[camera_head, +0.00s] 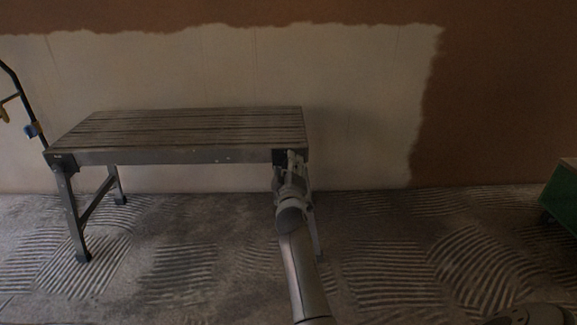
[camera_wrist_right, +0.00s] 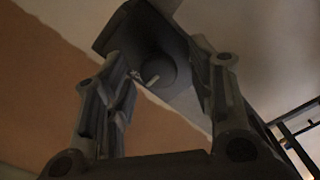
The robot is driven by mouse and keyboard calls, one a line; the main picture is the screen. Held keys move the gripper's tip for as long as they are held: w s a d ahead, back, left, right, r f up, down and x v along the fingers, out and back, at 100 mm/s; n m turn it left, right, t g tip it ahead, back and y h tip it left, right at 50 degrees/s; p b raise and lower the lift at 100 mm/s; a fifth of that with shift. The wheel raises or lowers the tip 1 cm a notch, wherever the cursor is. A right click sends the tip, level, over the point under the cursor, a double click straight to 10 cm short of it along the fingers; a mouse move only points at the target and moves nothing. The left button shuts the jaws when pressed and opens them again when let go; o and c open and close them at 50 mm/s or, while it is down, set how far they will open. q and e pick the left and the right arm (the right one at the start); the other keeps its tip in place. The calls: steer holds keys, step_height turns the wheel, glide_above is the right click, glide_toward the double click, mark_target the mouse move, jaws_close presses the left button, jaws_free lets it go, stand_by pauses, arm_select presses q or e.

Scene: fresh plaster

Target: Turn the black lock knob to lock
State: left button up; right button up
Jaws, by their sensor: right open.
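The black lock knob (camera_wrist_right: 155,72) shows in the right wrist view as a dark round knob with a short pale mark on its face. It sits on a dark bracket (camera_wrist_right: 130,28). My right gripper (camera_wrist_right: 165,85) is open, with one finger on each side of the knob; I cannot tell whether either touches it. In the head view my right gripper (camera_head: 291,160) is at the right front corner of the work bench (camera_head: 185,128), over a black corner piece (camera_head: 279,156), and hides the knob. My left gripper is not in view.
The bench has a slatted top and folding metal legs. A green object (camera_head: 562,195) stands at the right edge. A dark frame with yellow and blue parts (camera_head: 33,130) stands at the left. The ridged floor between is clear.

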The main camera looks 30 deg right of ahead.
steer(key=v, duration=0.6)
stand_by(0.5)
